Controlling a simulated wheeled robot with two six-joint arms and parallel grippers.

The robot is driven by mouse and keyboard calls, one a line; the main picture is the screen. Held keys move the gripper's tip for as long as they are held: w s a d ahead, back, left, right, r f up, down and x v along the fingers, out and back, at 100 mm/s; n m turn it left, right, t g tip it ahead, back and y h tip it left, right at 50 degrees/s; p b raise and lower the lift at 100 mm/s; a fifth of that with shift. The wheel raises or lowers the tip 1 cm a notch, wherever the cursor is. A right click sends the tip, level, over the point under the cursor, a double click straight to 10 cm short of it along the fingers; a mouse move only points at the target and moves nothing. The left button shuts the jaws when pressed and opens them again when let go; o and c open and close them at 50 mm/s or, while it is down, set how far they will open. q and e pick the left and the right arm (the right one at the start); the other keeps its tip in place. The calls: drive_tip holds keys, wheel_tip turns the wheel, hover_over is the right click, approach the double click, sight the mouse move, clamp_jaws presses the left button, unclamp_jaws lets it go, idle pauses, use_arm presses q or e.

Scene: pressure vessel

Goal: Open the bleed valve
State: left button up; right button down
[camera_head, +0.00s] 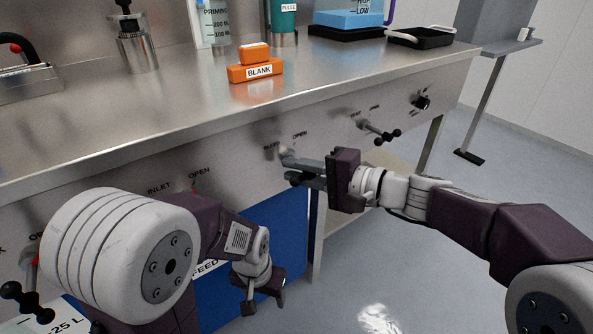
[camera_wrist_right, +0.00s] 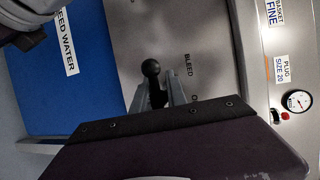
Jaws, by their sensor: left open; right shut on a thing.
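The bleed valve sits on the front panel of the steel bench, under small lettering ending in OPEN. In the head view its handle is mostly hidden behind my right gripper (camera_head: 290,168). In the right wrist view the valve's black ball knob (camera_wrist_right: 151,68) stands between my right gripper's fingers (camera_wrist_right: 158,95), which are shut on the handle. The BLEED lettering (camera_wrist_right: 188,66) is right of the knob there, with the other word partly cut off. My left gripper (camera_head: 262,298) hangs low in front of the blue feed water container, open and empty, away from the valve.
Another valve with black ball ends (camera_head: 380,132) is right of the bleed valve, with a black knob (camera_head: 422,102) beyond. A valve with black balls (camera_head: 22,298) is at far left. The bench top (camera_head: 190,100) carries an orange BLANK block (camera_head: 255,72). Open floor lies right.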

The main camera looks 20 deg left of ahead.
drive_tip(key=n+h+b, duration=0.1)
drive_tip(key=n+b, duration=0.1)
drive_tip(key=f+n+t+h+b, duration=0.1)
drive_tip(key=n+b, duration=0.1)
drive_tip(key=shift+w+d+f+h, duration=0.1)
drive_tip(key=shift+d+f+h, duration=0.1)
drive_tip(key=shift+h, duration=0.1)
drive_tip(key=n+t+h, duration=0.2)
drive_tip(key=n, duration=0.1)
drive_tip(key=n+t+b, duration=0.1)
drive_tip(key=n, duration=0.1)
drive_tip(key=shift+w+d+r+h, duration=0.15)
drive_tip(key=shift+w+d+h, duration=0.1)
drive_tip(key=shift+w+h, duration=0.15)
drive_tip(key=shift+r+n+t+h+p, duration=0.15)
drive_tip(key=shift+n+t+h+p, duration=0.2)
drive_tip(key=shift+n+p, duration=0.3)
drive_tip(key=shift+w+d+n+t+h+p, duration=0.15)
drive_tip(key=shift+w+n+t+h+p, duration=0.1)
drive_tip(key=shift+n+t+p, duration=0.75)
drive_tip(key=shift+g, duration=0.25)
drive_tip(key=shift+r, duration=0.1)
